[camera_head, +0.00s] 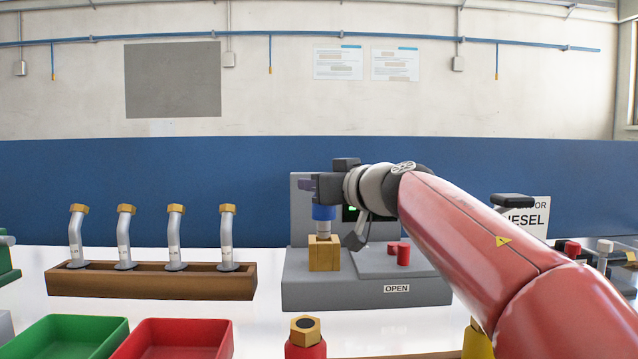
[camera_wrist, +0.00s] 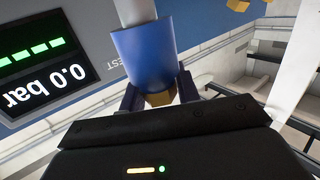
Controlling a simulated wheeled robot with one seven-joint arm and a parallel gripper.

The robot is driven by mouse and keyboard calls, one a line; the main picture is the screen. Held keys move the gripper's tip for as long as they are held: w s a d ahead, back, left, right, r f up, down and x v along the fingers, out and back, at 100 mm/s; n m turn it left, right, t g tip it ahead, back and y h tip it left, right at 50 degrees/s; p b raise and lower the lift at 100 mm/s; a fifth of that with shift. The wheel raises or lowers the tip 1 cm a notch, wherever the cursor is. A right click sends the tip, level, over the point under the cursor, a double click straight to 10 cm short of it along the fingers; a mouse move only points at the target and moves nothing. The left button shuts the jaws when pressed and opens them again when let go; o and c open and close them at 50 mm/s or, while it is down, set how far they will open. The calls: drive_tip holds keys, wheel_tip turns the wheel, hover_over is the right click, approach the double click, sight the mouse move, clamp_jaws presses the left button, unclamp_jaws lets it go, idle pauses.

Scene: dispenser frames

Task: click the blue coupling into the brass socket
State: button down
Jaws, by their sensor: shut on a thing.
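The blue coupling (camera_head: 324,212) hangs upright below my gripper (camera_head: 318,190), with a grey stem at its lower end. The brass socket (camera_head: 324,256) is a block on the grey test stand, directly below the coupling. The stem's tip meets the socket's top in the picture; I cannot tell how far in it sits. In the wrist view the blue coupling (camera_wrist: 145,52) has a gold-coloured end between the fingers of my gripper (camera_wrist: 160,92). My gripper is shut on the coupling. The brass socket is not clearly seen in the wrist view.
A wooden rack (camera_head: 150,282) of bent tubes stands left. Green (camera_head: 70,338) and red bins and a red, brass-topped part (camera_head: 305,340) are in front.

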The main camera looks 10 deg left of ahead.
drive_tip(key=shift+f+b, duration=0.85)
drive_tip(key=shift+f, duration=1.05)
drive_tip(key=c, duration=0.9)
unclamp_jaws()
drive_tip(key=shift+c, duration=0.2)
drive_tip(key=v, duration=0.7)
drive_tip(key=shift+s+d, duration=0.25)
drive_tip(key=shift+s, duration=0.05)
